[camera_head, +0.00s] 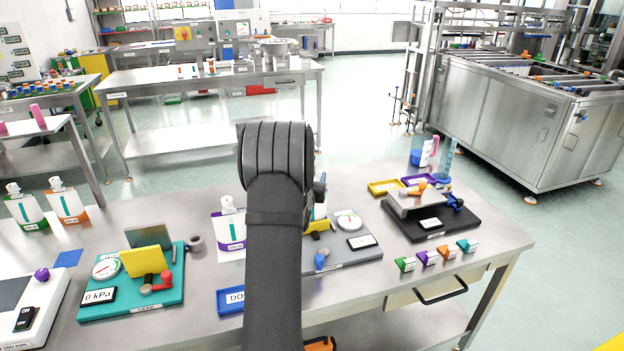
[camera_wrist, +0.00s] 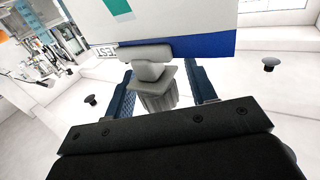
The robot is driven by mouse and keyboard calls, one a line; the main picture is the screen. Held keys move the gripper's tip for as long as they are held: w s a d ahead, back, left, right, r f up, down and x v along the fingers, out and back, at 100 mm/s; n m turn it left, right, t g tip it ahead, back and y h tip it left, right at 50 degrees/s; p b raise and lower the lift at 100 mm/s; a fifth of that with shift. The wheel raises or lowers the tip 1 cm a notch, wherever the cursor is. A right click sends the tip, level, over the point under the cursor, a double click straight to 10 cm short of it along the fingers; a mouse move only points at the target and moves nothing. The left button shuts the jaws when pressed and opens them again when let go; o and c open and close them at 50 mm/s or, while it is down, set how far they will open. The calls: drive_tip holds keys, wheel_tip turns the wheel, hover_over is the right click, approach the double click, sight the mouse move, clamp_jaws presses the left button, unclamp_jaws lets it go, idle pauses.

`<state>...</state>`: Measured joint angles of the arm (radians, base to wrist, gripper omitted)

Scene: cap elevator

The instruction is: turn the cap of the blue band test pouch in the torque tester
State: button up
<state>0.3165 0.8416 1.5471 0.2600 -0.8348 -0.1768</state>
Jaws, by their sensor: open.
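In the wrist view the test pouch (camera_wrist: 180,25) is a white body with a blue band (camera_wrist: 205,46), seen close up at the top. Its pale grey ridged cap (camera_wrist: 158,97) is below the band, joined by a stepped neck. My gripper (camera_wrist: 162,98) is open, with one dark blue finger on each side of the cap and a gap visible beside it. In the head view my arm hides the pouch and most of my gripper. A grey station with a dial (camera_head: 348,221) shows right of my arm; I cannot tell if it is the torque tester.
A purple-band pouch (camera_head: 231,232) stands just left of my arm. A teal station (camera_head: 130,302) with a yellow plate is farther left. A black station (camera_head: 430,222) and several small coloured labelled blocks (camera_head: 433,257) are at right. Bare table shows at the far right.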

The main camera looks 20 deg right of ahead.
drive_tip(key=shift+s, duration=0.1)
drive_tip(key=v, duration=1.7)
drive_tip(key=x, duration=1.7)
